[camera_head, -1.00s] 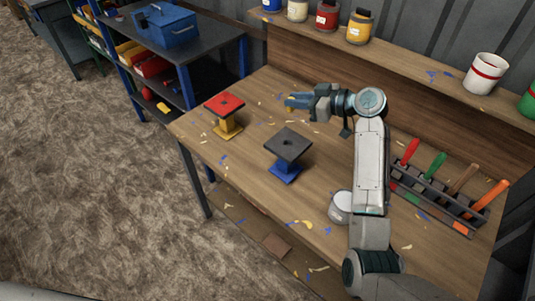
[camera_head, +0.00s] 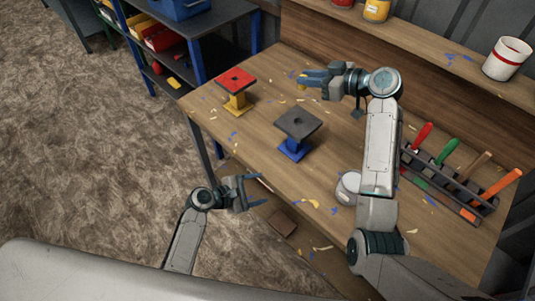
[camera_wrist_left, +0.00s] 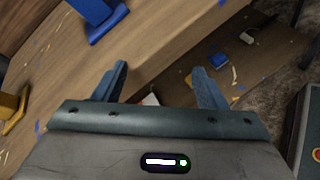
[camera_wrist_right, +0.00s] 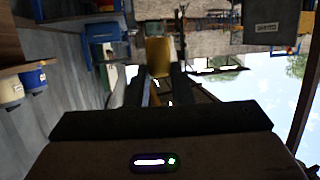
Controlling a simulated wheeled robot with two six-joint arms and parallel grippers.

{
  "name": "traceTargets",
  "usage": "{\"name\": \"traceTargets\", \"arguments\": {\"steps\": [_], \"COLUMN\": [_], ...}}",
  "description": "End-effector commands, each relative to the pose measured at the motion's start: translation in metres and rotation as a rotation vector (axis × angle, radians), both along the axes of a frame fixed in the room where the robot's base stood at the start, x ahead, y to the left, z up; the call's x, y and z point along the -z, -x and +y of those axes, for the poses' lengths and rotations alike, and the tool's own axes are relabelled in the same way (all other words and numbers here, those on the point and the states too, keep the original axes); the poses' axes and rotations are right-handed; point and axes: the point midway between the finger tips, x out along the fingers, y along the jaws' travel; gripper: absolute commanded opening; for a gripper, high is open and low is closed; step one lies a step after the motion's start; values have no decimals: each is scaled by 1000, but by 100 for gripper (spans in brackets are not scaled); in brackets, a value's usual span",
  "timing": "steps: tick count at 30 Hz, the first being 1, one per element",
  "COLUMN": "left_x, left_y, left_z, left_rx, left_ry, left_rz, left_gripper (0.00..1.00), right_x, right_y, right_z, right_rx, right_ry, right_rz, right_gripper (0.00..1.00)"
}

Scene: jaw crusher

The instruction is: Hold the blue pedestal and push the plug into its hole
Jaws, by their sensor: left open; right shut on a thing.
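The blue pedestal (camera_head: 294,150) stands on the table with a dark square top (camera_head: 299,123) that has a hole in its middle. Its blue base (camera_wrist_left: 98,18) also shows at the top of the left wrist view. My left gripper (camera_head: 258,190) is open and empty, off the table's front edge and nearer than the pedestal. My right gripper (camera_head: 303,80) is above the table behind the pedestal, shut on a yellow plug. The plug (camera_wrist_right: 158,56) shows between its fingers in the right wrist view.
A red-topped yellow pedestal (camera_head: 236,80) stands to the left of the blue one. A round grey container (camera_head: 347,187) and a rack of colored-handled tools (camera_head: 450,182) are at the right. Scraps litter the table. A lower shelf (camera_head: 282,222) lies under the front edge.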

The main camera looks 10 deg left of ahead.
Motion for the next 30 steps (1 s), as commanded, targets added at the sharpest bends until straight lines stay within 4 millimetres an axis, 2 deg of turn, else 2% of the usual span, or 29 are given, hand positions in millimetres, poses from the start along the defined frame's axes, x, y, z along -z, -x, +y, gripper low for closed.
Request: {"name": "traceTargets", "arguments": {"steps": [1, 3, 9, 15, 23, 30], "left_x": [-20, -36, -65, -85, -90, -77], "left_y": [-9, -20, -48, -65, -78, -110], "left_z": [-7, -13, -21, -24, -30, -54], "left_rx": [-36, -106, -313, -440, -484, -482], "left_ry": [65, 139, 318, 453, 505, 504], "left_rz": [21, 73, 204, 280, 306, 306], "left_gripper": [65, 65, 65, 65, 65, 65], "right_x": [0, 0, 0, 0, 0, 0], "right_y": [0, 0, 0, 0, 0, 0], "right_z": [0, 0, 0, 0, 0, 0], "right_rx": [0, 0, 0, 0, 0, 0], "right_ry": [0, 0, 0, 0, 0, 0], "right_rz": [0, 0, 0, 0, 0, 0], "right_gripper": [0, 0, 0, 0, 0, 0]}}
